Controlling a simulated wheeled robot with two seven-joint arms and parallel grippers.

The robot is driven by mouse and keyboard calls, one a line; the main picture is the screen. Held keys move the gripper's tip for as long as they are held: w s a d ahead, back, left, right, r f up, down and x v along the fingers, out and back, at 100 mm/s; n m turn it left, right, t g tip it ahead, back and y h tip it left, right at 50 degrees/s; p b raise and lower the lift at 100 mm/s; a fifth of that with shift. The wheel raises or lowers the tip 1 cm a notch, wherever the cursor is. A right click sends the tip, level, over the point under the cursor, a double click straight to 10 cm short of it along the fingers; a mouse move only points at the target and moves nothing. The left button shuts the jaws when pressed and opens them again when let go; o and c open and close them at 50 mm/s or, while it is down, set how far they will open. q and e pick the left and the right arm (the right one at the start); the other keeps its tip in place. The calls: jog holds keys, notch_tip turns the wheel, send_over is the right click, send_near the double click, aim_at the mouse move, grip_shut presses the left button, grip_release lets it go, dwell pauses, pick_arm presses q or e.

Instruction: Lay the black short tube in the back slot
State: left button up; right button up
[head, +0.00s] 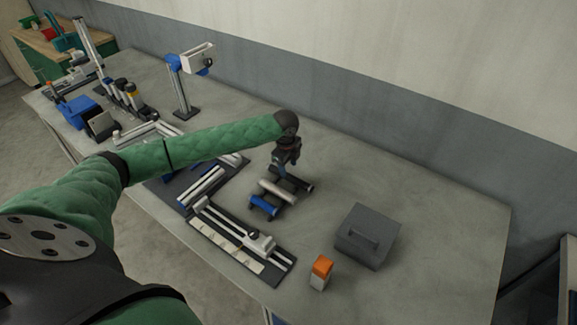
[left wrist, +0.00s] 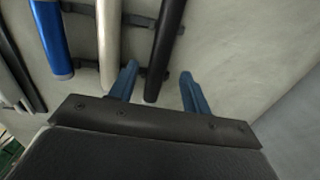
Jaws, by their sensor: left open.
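A dark rack with two rails (left wrist: 138,20) holds three tubes side by side on the table. The black tube (left wrist: 166,42) lies at the back end of the rack, farthest from the blue one; in the head view it is partly behind my gripper. A pale tube (head: 278,191) lies in the middle and a blue tube (head: 264,206) at the front. My left gripper (head: 281,170) is above the back of the rack, fingers pointing down. In the left wrist view its blue fingers (left wrist: 159,72) are apart, with the end of the black tube between them. Whether they touch it is unclear. My right gripper is not in view.
A grey lidded box (head: 367,235) and an orange-topped white block (head: 320,272) stand right of the rack. A dark rail fixture (head: 238,243) lies in front. A post with a white head (head: 182,85) stands behind my arm. The table is clear at the back right.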

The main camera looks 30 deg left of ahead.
aim_at(287, 177)
pick_arm(q)
jog(key=shift+r+p, duration=0.3)
jog(key=shift+r, duration=0.4)
jog(key=shift+s+r+p, duration=0.15)
jog(key=shift+r+p, duration=0.65)
jog(key=shift+r, duration=0.55)
jog(key=shift+s+r+p, duration=0.15)
jog(key=shift+r+p, duration=0.65)
jog(key=shift+r, duration=0.5)
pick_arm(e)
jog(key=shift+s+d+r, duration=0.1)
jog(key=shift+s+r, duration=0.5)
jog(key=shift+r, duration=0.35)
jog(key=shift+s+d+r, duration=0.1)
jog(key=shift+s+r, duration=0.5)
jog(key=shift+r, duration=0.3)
